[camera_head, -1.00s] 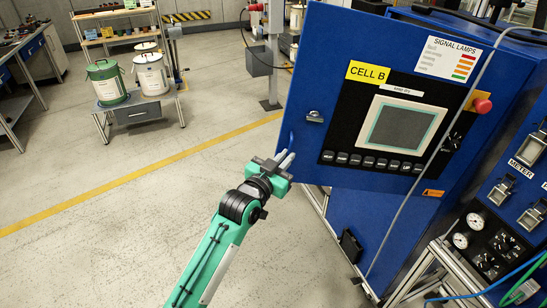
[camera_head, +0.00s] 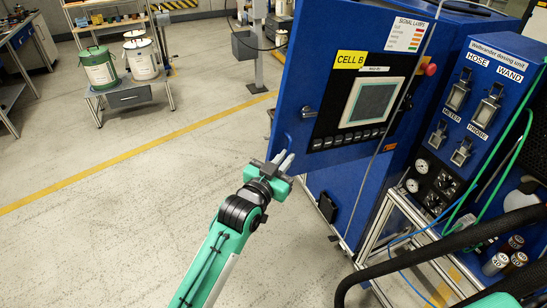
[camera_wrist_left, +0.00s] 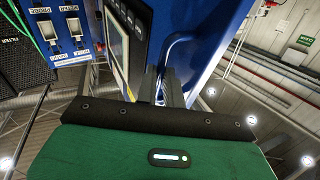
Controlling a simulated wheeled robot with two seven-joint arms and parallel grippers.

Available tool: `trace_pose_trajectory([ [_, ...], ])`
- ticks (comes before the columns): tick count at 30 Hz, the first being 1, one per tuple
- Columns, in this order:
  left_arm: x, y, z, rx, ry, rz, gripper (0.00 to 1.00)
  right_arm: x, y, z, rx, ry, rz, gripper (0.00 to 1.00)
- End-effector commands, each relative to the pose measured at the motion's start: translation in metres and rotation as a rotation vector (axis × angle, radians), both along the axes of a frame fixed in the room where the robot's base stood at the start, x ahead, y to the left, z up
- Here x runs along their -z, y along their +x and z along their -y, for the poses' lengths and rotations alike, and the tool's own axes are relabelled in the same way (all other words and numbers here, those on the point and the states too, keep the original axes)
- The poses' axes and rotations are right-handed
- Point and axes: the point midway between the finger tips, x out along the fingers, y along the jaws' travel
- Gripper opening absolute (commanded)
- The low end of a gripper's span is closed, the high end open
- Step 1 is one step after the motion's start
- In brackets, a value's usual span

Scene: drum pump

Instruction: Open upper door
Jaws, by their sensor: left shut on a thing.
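The upper door (camera_head: 305,90) is a blue panel with a yellow CELL B label, a screen (camera_head: 375,101) and a row of black buttons. It stands swung out from the blue cabinet, its free edge to the left. My left gripper (camera_head: 284,161) is at the lower part of that edge. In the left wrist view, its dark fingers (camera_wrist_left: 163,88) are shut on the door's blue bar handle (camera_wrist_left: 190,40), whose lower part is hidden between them. A small dark latch (camera_head: 308,112) sits higher on the door. My right gripper is not in view.
The dosing unit (camera_head: 490,62) with gauges stands right of the door. A thick black hose (camera_head: 430,247) and blue and green lines cross the lower right. A shelf (camera_head: 133,97) with drums is at the back left. The floor (camera_head: 110,230) to the left is clear.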

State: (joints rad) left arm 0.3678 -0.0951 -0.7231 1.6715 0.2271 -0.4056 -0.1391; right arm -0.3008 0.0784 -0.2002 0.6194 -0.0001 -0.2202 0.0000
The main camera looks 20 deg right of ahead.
Motion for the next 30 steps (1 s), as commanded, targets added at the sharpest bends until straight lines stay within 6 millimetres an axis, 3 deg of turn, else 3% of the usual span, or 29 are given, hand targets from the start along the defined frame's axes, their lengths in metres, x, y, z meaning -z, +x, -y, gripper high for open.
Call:
trace_pose_trajectory([
  [1,-0.0030,-0.0046,0.0075,0.013,-0.004,0.002,0.00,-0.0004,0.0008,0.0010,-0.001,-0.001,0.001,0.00],
  [14,-0.0042,-0.0057,0.0093,0.014,-0.007,0.004,0.00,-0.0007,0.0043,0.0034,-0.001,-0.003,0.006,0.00],
  [15,-0.0043,-0.0057,0.0094,0.014,-0.007,0.004,0.15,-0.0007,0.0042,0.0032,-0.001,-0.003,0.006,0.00],
  [18,-0.0040,-0.0053,0.0087,0.013,-0.006,0.004,0.31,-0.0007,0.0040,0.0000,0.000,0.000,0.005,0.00],
  [30,-0.0017,-0.0035,0.0053,0.007,-0.003,0.002,0.31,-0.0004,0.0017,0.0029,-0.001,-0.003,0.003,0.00],
])
